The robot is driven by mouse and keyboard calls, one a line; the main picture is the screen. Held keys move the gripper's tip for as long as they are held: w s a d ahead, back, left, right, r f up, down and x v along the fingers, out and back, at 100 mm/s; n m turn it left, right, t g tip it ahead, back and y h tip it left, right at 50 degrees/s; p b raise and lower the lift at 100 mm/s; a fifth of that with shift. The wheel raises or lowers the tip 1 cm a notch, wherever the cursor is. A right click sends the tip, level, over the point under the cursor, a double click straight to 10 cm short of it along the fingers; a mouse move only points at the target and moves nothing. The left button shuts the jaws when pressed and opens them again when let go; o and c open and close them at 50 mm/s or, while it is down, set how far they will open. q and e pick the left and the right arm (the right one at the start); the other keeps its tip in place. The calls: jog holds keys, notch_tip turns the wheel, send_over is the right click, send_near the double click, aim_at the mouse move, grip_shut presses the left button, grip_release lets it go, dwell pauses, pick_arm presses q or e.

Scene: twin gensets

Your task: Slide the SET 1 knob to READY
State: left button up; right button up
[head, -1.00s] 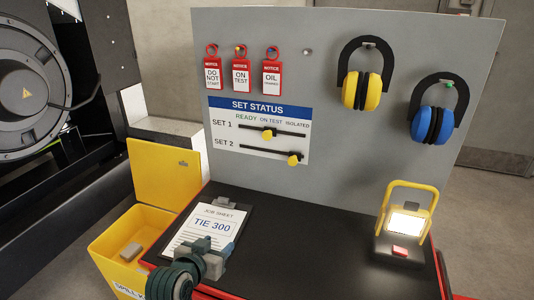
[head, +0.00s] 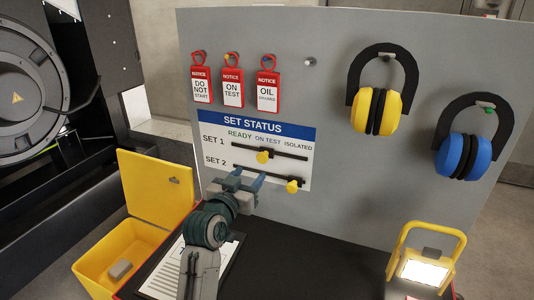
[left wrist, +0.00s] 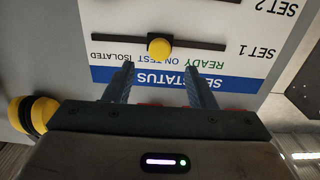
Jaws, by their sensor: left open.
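The SET 1 knob (head: 264,156) is yellow and sits on its dark slide track, below the ON TEST label. READY is printed to its left and ISOLATED to its right. The knob also shows in the left wrist view (left wrist: 159,48), where the board appears upside down. My left gripper (head: 240,179) is open and empty, in front of the SET STATUS panel, lower left of the SET 1 knob in the head view. In the left wrist view the knob appears beyond the fingertips (left wrist: 159,80), between their lines, with no contact visible. My right gripper is out of view.
The SET 2 knob (head: 293,187) is at the right of the lower track, close to my gripper. Red notice tags (head: 233,88) and yellow (head: 377,110) and blue (head: 463,157) ear defenders hang on the board. A lit lamp (head: 425,270) stands on the bench.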

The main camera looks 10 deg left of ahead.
aim_at(261, 160)
pick_arm(q)
jog(key=w+p, duration=0.1)
jog(key=w, duration=0.1)
jog(key=w+d, duration=0.1)
jog(key=w, duration=0.2)
jog(key=w+p, duration=0.1)
jog(key=w, duration=0.2)
jog(key=shift+d+r+p, duration=0.15)
jog(key=shift+d+p, duration=0.15)
jog(key=shift+p, duration=0.05)
jog(key=shift+w+d, duration=0.1)
jog(key=shift+w, duration=0.6)
